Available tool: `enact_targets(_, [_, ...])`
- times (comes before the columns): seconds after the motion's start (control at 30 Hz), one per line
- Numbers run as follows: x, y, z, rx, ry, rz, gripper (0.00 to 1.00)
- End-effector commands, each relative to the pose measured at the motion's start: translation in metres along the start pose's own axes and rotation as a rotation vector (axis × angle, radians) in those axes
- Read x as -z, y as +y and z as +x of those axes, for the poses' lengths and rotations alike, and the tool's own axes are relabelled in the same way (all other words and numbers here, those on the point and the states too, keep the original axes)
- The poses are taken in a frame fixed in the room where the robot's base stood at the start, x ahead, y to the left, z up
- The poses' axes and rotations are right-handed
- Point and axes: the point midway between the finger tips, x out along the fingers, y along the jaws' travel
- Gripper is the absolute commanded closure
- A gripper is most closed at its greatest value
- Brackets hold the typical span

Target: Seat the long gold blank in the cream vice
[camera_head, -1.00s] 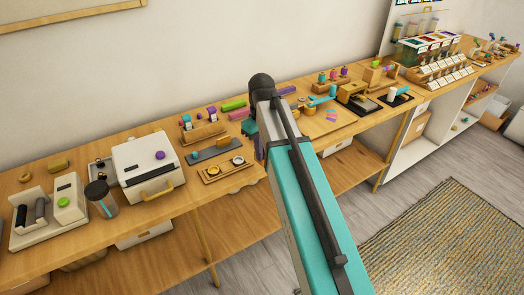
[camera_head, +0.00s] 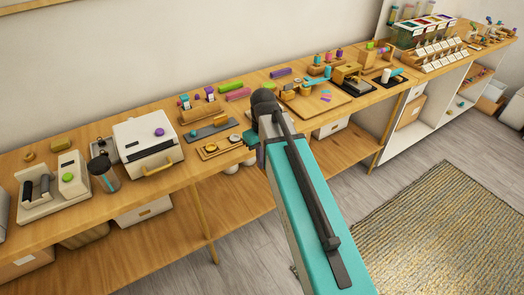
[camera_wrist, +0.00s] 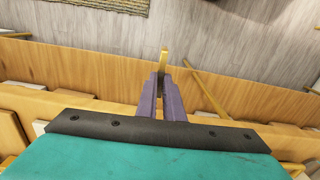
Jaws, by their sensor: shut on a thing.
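In the wrist view my gripper (camera_wrist: 162,86) has its two purple fingers shut on the long gold blank (camera_wrist: 164,60). The blank is a thin gold bar that sticks out beyond the fingertips. In that view the wooden workbench and grey floor lie behind it. In the head view my teal arm hides most of the gripper and I cannot make out the blank. I cannot single out the cream vice with certainty in either view.
The wooden bench (camera_head: 95,150) runs along the wall. A white press (camera_head: 147,152), a cream roller machine (camera_head: 66,172), a dark cup (camera_head: 103,172) and a tray with round pieces (camera_head: 222,147) stand left of my arm. Several tools crowd its right.

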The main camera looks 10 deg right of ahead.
Motion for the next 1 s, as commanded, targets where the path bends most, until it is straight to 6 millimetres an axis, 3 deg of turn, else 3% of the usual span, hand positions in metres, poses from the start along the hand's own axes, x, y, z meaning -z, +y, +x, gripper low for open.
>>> enact_targets(0.3, [-0.026, -0.009, 0.042, 0.000, -0.002, 0.243, 1.00])
enact_targets(0.53, [-0.028, -0.009, 0.050, 0.000, 0.000, 0.349, 1.00])
enact_targets(1.0, [-0.028, -0.009, 0.050, 0.000, 0.000, 0.357, 1.00])
